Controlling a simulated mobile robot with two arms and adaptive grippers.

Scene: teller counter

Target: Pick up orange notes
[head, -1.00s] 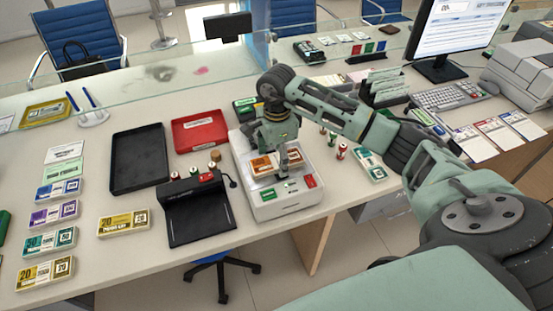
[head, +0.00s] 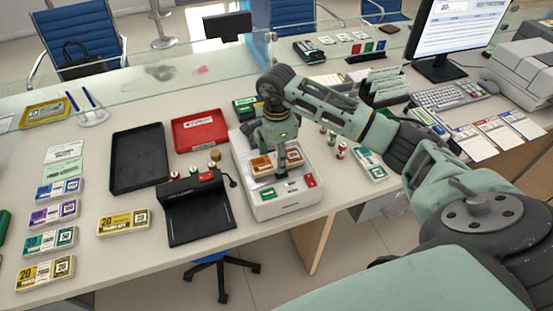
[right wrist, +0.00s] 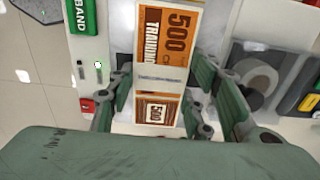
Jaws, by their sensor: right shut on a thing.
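The orange notes (head: 262,166) are a banded bundle marked 500, lying on top of a white counter machine (head: 279,208). In the right wrist view the orange notes (right wrist: 168,38) show with a pale paper band across them. My right gripper (head: 281,174) reaches down over the machine and is shut on the bundle, with one finger on each side near the band. It also shows in the right wrist view (right wrist: 163,78). The fingers hide part of the bundle in the head view. I cannot tell whether it is lifted clear. My left gripper is not in view.
Left of the machine are a black device (head: 200,222), a red tray (head: 200,132) and a black tray (head: 139,158). Yellow notes (head: 123,221) and other bundles lie further left. Coin rolls (head: 341,151) and green notes (head: 371,166) lie right. A glass screen crosses behind.

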